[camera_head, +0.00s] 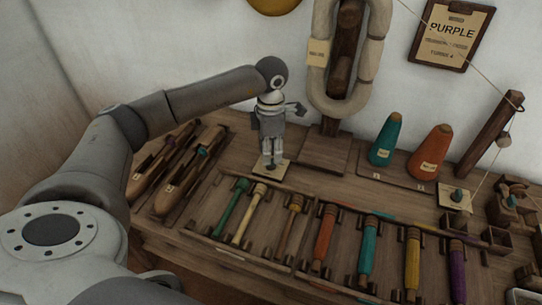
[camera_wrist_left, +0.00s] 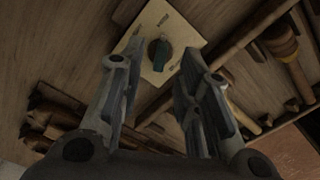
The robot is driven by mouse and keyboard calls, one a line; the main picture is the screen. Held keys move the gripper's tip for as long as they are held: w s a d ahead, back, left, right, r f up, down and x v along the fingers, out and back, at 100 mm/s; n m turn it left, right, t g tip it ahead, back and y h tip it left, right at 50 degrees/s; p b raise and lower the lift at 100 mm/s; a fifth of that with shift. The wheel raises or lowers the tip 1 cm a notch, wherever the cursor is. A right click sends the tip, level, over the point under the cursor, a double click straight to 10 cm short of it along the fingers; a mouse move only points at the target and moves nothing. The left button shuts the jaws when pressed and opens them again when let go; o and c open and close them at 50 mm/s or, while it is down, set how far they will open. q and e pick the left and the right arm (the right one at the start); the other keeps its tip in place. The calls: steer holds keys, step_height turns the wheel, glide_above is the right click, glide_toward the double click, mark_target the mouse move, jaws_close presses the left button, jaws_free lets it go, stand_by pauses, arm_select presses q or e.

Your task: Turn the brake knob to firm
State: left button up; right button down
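A dark teal knob (camera_wrist_left: 159,54) stands on a cream square plate (camera_wrist_left: 185,32) with small dark labels too small to read. In the head view this plate (camera_head: 284,167) lies on the wooden bench, with the knob mostly hidden under my gripper. My left gripper (camera_head: 270,162) points straight down over the plate. In the left wrist view the gripper (camera_wrist_left: 158,62) is open, its fingers apart on either side of the knob. I cannot tell whether either finger touches it. My right gripper is not in view.
A rack (camera_head: 292,262) of coloured bobbins lies in front. Wooden shuttles (camera_head: 182,178) lie left. A looped yarn hank (camera_head: 321,75) hangs on a post behind.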

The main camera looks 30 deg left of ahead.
arm_select(q)
step_height(320, 180, up, 9)
stand_by(0.3)
stand_by(0.4)
